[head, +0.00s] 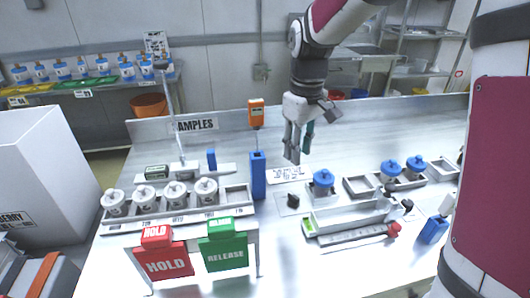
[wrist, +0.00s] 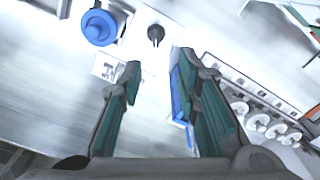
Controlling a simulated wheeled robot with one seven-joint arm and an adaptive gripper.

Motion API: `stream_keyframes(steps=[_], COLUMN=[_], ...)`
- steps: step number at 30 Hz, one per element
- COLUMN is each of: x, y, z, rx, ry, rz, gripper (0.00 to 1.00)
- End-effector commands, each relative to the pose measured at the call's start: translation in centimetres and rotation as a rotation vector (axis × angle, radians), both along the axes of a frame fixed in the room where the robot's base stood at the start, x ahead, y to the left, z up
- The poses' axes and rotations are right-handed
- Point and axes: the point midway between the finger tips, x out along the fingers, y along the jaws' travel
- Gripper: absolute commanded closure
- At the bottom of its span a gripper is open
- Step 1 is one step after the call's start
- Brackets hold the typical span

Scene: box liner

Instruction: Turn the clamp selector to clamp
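A small black knob (head: 293,201) stands on the bench beside a printed card (head: 289,174); it may be the clamp selector, but I cannot read its markings. In the wrist view the dark knob (wrist: 155,33) is ahead of the fingertips, near the card (wrist: 108,66). My gripper (head: 299,158) hangs above the bench, fingers pointing down, behind and above the knob and apart from it. In the wrist view my gripper's fingers (wrist: 158,62) are spread with nothing between them. The knob's pointer direction is too small to tell.
A blue upright holder (head: 258,176) stands left of the knob. A blue-lidded jar (head: 323,182) and a metal fixture (head: 350,216) with a red-ended rod (head: 393,230) are to the right. A sample rack (head: 178,212), HOLD sign (head: 164,262) and RELEASE sign (head: 224,258) are at left.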

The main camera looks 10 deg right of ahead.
Motion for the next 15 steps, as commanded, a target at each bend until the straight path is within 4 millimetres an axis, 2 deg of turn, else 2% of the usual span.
stream_keyframes(steps=[1,5,11,15], x=[0.8,1.7,1.7,1.7], y=[0.0,0.0,0.0,0.0], z=[-1.0,-2.2,-3.9,-6.3], rx=[-0.002,-0.005,-0.006,-0.006], ry=[0.014,0.031,0.037,0.038], rz=[0.014,0.035,0.039,0.038], gripper=[0.7,0.7,0.7,0.7])
